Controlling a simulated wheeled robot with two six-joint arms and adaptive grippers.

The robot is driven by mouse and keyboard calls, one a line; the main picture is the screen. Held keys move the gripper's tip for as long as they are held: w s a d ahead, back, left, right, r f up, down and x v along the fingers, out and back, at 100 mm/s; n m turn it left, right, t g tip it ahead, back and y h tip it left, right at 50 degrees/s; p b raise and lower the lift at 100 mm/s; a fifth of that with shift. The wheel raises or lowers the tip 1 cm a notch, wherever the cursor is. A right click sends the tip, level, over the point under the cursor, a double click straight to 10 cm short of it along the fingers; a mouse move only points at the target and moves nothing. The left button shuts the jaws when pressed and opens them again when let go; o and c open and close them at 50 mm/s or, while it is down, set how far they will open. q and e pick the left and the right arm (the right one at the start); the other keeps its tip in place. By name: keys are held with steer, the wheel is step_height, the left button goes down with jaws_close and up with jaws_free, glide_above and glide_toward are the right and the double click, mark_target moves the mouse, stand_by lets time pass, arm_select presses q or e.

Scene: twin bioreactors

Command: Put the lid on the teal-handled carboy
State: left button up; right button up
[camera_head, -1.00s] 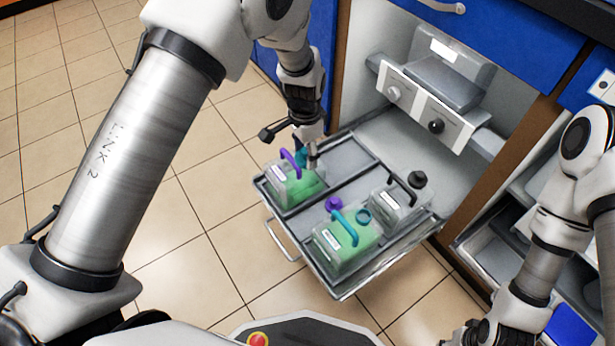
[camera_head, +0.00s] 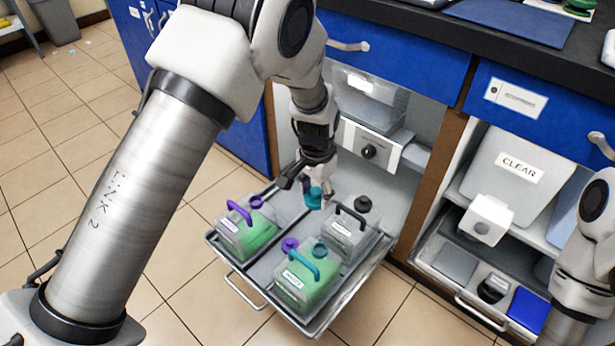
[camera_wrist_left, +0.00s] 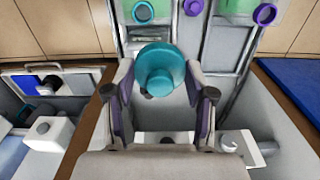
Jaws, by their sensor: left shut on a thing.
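The teal-handled carboy (camera_head: 304,291) holds green liquid and stands at the front of the pull-out tray. Its teal-rimmed neck (camera_head: 320,250) is open; a teal ring also shows at the top of the left wrist view (camera_wrist_left: 143,12). My left gripper (camera_head: 320,197) is shut on the teal lid (camera_head: 313,198), above the tray and behind this carboy, apart from its neck. In the left wrist view the teal lid (camera_wrist_left: 165,70) sits between the two fingers. My right arm shows at the right edge, but its gripper is out of view.
The purple-handled carboy (camera_head: 238,238) stands in the left compartment. A purple lid (camera_head: 290,244) lies beside the teal-handled carboy. The black-handled carboy (camera_head: 346,240), close to my left gripper, stands behind right, near a black cap (camera_head: 363,204). The cabinet (camera_head: 391,50) rises behind the tray.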

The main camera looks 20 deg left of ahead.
arm_select(q)
steer(key=s+f+m, duration=0.1)
steer(key=f, duration=0.2)
steer(key=s+d+f+m+p, duration=0.1)
steer(key=f, duration=0.2)
steer(key=d+f+m, duration=0.1)
steer(key=f, duration=0.2)
steer(key=shift+s+d+p, duration=0.25)
steer(key=shift+s+p, duration=0.1)
steer(key=shift+s, duration=0.05)
steer(key=b, duration=0.5)
glide_above(320, 249)
step_height(320, 249, down, 4)
steer(key=shift+f, duration=1.05)
steer(key=shift+a+p, duration=0.1)
steer(key=shift+p, duration=0.2)
